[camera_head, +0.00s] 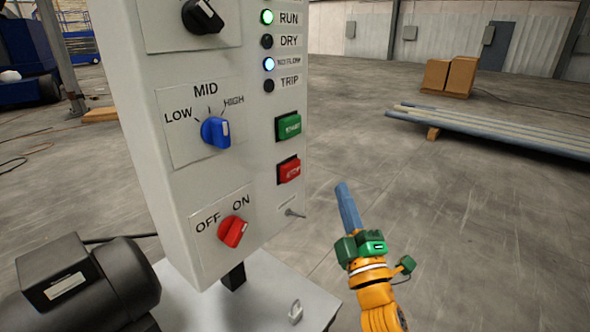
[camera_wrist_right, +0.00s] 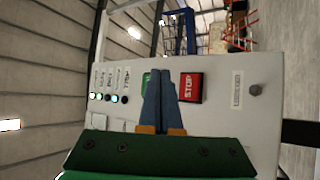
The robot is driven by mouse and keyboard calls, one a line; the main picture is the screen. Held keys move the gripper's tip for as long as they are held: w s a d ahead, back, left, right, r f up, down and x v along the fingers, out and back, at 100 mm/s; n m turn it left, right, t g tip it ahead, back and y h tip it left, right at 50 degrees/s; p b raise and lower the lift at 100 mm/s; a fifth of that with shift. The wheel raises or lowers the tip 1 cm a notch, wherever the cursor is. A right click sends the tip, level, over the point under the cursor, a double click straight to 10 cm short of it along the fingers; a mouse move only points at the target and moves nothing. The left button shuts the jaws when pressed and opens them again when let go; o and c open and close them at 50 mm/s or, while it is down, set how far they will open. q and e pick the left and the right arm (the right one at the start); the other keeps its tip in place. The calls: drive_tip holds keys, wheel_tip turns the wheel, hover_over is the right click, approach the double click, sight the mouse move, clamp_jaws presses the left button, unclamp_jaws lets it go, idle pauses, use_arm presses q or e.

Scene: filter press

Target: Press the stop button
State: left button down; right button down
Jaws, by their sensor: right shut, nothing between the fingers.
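The red stop button (camera_head: 289,169) sits on the right part of the grey panel's face, below the green start button (camera_head: 288,126). In the right wrist view the stop button (camera_wrist_right: 190,87) is close to the right of my fingertips, and the start button (camera_wrist_right: 146,80) is partly hidden behind the fingers. My right gripper (camera_head: 342,188) is shut and empty, with blue fingers pointing up, to the right of the panel. In the right wrist view its fingers (camera_wrist_right: 164,75) lie together. I see no contact with the stop button. My left gripper is not in view.
The control panel (camera_head: 180,120) carries a blue LOW-MID-HIGH knob (camera_head: 215,132), a red OFF-ON knob (camera_head: 232,231) and a small metal stub (camera_head: 294,213) at lower right. The RUN light (camera_head: 267,17) glows green. A dark motor (camera_head: 75,285) stands at lower left.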

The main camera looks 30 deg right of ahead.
drive_tip(key=b, duration=0.2)
approach(296, 166)
drive_tip(key=w+d+r, duration=0.2)
drive_tip(key=w+d, duration=0.1)
drive_tip(key=shift+w+a+r, duration=0.3)
drive_tip(key=shift+w, duration=0.15)
idle(1.6)
drive_tip(key=shift+w+a+b, duration=0.15)
drive_tip(key=shift+w+b, duration=0.15)
drive_tip(key=shift+w, duration=0.1)
drive_tip(key=shift+w+a+b, duration=0.2)
drive_tip(key=shift+w+b, duration=0.1)
drive_tip(key=shift+w, duration=0.25)
idle(0.7)
drive_tip(key=shift+s, duration=0.1)
drive_tip(key=shift+s+d+p, duration=0.35)
drive_tip(key=shift+s+p, duration=0.15)
drive_tip(key=shift+s, duration=0.3)
